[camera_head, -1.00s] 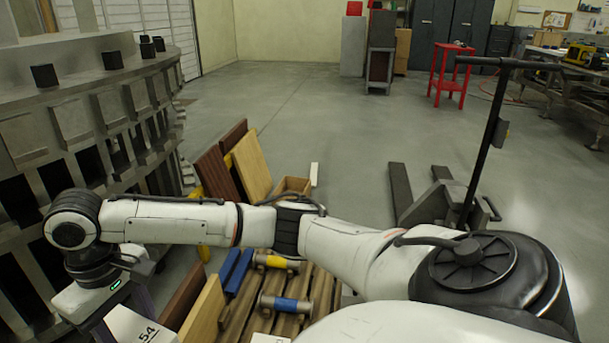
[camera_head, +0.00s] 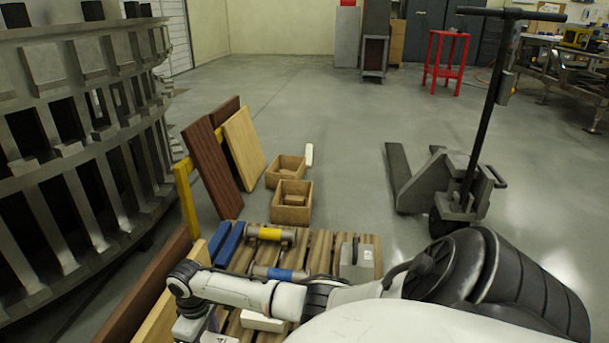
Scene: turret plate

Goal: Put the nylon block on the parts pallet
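The wooden parts pallet (camera_head: 318,252) lies at the lower middle. A plain white block (camera_head: 262,322), possibly the nylon block, is low on the pallet, partly behind my forearm. My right arm reaches in from the right, and its gripper (camera_head: 192,330) is at the bottom edge, left of that block. A white piece (camera_head: 214,337) shows close beside this gripper, mostly cut off by the frame. The fingers are not clear enough to tell whether they grip it. My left gripper is not in view.
On the pallet are blue bars (camera_head: 228,244), a yellow-banded cylinder (camera_head: 270,234), a blue-banded cylinder (camera_head: 280,273) and a grey block (camera_head: 357,262). Boards (camera_head: 212,165) lean at left beside the large ribbed metal ring (camera_head: 85,150). Wooden boxes (camera_head: 292,203) and a pallet jack (camera_head: 450,180) stand beyond.

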